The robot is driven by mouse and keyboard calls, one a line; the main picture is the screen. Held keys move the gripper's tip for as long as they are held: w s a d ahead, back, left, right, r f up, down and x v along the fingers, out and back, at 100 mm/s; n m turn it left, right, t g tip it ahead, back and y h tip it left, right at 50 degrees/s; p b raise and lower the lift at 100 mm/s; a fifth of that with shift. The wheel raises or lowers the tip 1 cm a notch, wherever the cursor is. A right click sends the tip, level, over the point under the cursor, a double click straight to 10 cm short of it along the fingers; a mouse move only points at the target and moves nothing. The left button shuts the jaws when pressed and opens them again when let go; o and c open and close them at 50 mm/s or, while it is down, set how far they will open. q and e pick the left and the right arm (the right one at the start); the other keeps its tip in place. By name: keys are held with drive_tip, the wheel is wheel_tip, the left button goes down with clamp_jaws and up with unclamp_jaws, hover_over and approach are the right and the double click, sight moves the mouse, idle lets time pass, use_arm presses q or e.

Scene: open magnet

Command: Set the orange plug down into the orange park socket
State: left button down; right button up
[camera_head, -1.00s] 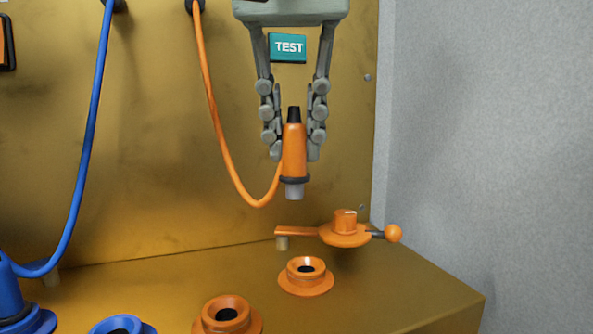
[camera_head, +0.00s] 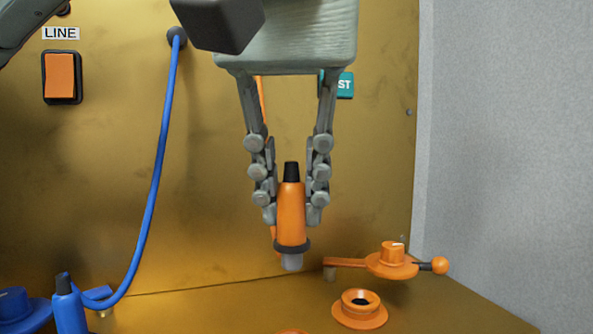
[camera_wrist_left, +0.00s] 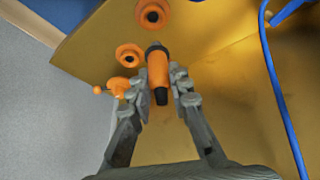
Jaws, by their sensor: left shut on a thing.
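My left gripper (camera_head: 291,213) is shut on the orange plug (camera_head: 291,222), which hangs upright with its black cable end up and pale tip down. The plug is in the air, clear of the bench. An orange socket (camera_head: 360,314) with a dark hole lies below and right of it. A second orange socket (camera_head: 290,332) barely shows at the bottom edge. In the left wrist view, the plug (camera_wrist_left: 158,68) is between the fingers, with both sockets (camera_wrist_left: 129,55) (camera_wrist_left: 153,14) beyond it. I cannot tell which one is the park socket. My right gripper is not in view.
An orange rotary part (camera_head: 392,262) with a ball handle stands behind the nearer-right socket. A blue plug (camera_head: 69,308) and blue cable (camera_head: 157,170) are at left. A brass panel with an orange switch (camera_head: 61,76) stands behind. A grey wall (camera_head: 510,150) bounds the right.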

sight(291, 241)
use_arm(q)
drive_tip(key=shift+f, duration=2.5)
drive_tip(key=shift+f+b, duration=0.3)
drive_tip(key=shift+f, duration=0.4)
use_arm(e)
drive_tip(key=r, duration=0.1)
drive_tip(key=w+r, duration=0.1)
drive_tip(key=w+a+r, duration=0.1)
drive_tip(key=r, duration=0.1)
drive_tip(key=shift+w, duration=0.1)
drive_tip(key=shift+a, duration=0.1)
